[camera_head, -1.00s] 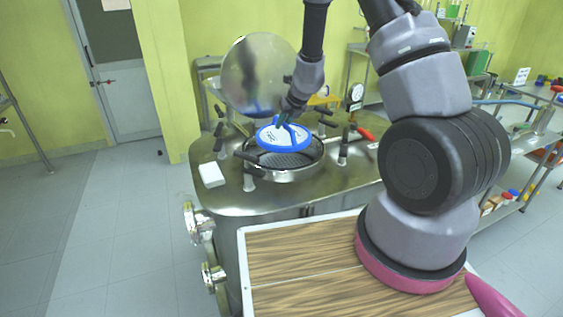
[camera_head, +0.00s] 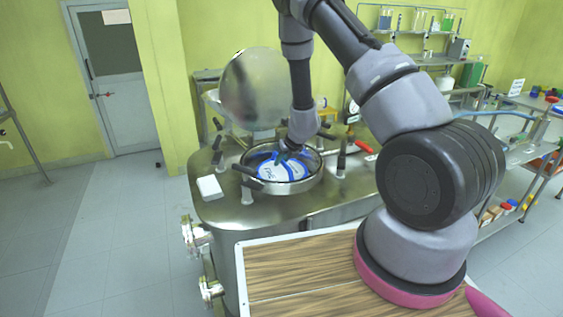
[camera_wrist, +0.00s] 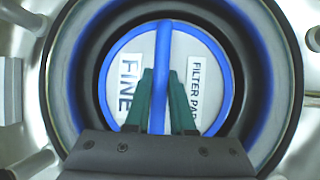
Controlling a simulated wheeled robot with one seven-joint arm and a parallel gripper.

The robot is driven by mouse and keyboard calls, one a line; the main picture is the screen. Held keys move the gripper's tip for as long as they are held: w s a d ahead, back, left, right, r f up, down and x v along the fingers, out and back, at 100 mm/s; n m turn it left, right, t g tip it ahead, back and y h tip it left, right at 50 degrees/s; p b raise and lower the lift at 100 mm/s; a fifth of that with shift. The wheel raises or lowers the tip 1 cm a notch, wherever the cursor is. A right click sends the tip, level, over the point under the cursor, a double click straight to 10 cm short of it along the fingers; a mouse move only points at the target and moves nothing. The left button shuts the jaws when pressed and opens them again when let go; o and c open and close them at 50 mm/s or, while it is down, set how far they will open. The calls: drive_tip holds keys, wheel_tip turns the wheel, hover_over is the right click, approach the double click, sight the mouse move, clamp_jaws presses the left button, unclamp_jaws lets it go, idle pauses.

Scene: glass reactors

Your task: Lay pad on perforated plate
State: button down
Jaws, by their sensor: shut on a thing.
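The filter pad is a white disc with a blue rim and a blue bar across its middle; it is labelled "FINE" and "FILTER PAD" in the wrist view (camera_wrist: 185,50). In the head view the pad (camera_head: 285,171) is down inside the round metal opening of the reactor (camera_head: 246,178). My gripper (camera_wrist: 160,72) has its green fingers shut on the blue bar; it also shows in the head view (camera_head: 284,155). The perforated plate is hidden under the pad, and I cannot tell whether they touch.
The round polished lid (camera_head: 253,88) stands open behind the opening. Black-handled clamps (camera_head: 247,190) surround the rim. A white block (camera_head: 209,187) lies on the reactor top at left. A wooden-topped surface (camera_head: 295,270) is in front.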

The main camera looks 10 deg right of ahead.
drive_tip(key=shift+f, duration=0.55)
drive_tip(key=c, duration=0.8)
unclamp_jaws()
drive_tip(key=shift+o, duration=0.2)
